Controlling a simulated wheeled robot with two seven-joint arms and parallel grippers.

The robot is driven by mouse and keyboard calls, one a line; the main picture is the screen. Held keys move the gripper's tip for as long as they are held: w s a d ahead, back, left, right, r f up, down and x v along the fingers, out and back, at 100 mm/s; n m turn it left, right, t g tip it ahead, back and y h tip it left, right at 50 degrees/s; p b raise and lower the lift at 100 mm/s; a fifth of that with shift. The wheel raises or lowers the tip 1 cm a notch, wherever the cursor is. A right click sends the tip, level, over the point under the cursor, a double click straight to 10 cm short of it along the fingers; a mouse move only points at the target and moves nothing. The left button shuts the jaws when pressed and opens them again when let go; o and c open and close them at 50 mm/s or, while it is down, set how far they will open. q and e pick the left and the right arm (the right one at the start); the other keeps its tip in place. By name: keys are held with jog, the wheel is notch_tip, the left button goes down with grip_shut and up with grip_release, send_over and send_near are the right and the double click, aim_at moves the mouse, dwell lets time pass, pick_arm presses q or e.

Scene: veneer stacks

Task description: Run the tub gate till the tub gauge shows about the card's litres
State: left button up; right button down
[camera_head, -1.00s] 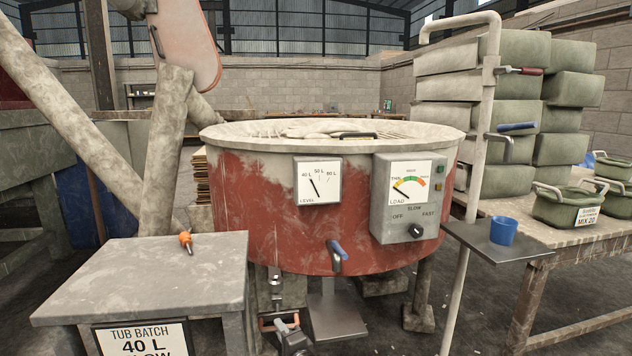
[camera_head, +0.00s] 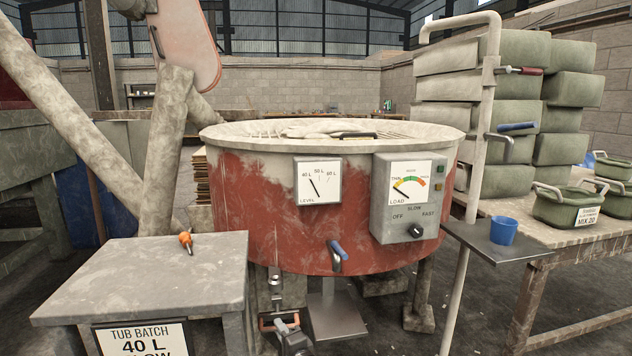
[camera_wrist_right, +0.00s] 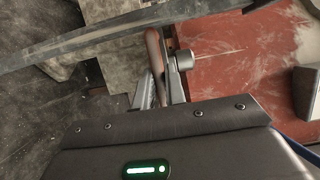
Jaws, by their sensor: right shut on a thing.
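The red tub (camera_head: 270,225) stands in the middle. Its level gauge (camera_head: 328,186) has marks 40 L, 50 L and 60 L, and the needle points close to the 40 L mark. The card (camera_head: 143,341) on the grey table's front reads TUB BATCH 40 L, with a lower line partly cut off that seems to read SLOW. My right gripper (camera_head: 281,326), low in front of the tub, is shut on an orange-brown handle, the tub gate handle; the handle (camera_wrist_right: 154,48) also shows between the fingers in the right wrist view. My left gripper is not in view.
A control box (camera_head: 408,198) with a load dial and a knob is on the tub, right of the gauge. A blue cup (camera_head: 503,231) stands on a small shelf.

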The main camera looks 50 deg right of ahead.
aim_at(280, 316)
dwell(0.4)
jog(key=w+d, duration=0.1)
jog(key=w, duration=0.1)
jog(key=w+d+b, duration=0.1)
jog(key=w+d, duration=0.1)
jog(key=shift+w+d+f, duration=0.1)
jog(key=shift+w+d, duration=0.05)
jog(key=shift+w, duration=0.1)
jog(key=c, duration=1.4)
grip_release()
jog(key=shift+c, duration=0.2)
jog(key=shift+s+p, duration=0.3)
jog(key=shift+p, duration=0.1)
jog(key=p+v, duration=0.3)
jog(key=v, duration=0.1)
jog(key=shift+s, duration=0.25)
jog(key=shift+p+v, duration=0.5)
jog(key=shift+v, duration=0.45)
